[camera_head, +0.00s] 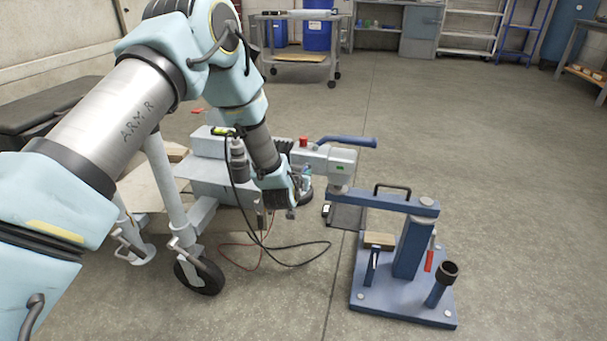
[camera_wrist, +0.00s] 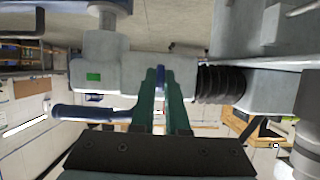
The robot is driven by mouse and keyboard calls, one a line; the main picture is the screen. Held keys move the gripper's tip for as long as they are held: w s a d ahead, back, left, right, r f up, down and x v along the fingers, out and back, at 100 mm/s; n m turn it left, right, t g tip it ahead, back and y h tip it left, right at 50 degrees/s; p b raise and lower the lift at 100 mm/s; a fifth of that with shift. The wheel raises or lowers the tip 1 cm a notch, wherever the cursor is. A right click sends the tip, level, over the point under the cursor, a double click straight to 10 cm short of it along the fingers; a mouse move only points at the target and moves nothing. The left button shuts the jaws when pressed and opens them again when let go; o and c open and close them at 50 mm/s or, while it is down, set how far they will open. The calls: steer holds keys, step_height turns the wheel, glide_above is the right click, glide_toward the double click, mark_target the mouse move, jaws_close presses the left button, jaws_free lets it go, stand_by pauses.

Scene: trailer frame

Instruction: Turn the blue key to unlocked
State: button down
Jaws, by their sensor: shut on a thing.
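My gripper (camera_head: 291,212) reaches down beside the trailer's grey coupler (camera_head: 328,159) in the head view. In the wrist view its two dark green fingers (camera_wrist: 161,78) are close together against the coupler body (camera_wrist: 118,76). A narrow blue piece, the blue key (camera_wrist: 160,72), shows between the fingertips, and they are shut on it. Most of the key is hidden by the fingers, so its exact angle cannot be told. The key is hidden in the head view. A small green patch shows on the coupler side.
A blue lever (camera_head: 348,141) and red knob (camera_head: 303,142) sit on the coupler. A blue stand (camera_head: 405,290) with a black handle is at right. The jockey wheel (camera_head: 199,274) and a loose black cable (camera_head: 290,247) are near my arm. Floor at far right is clear.

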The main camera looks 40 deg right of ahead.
steer(key=c, duration=0.9)
jaws_free()
steer(key=p+v, duration=0.1)
steer(key=v, duration=0.9)
steer(key=shift+s+a+r, duration=0.15)
steer(key=shift+s+a, duration=0.05)
steer(key=shift+a, duration=0.1)
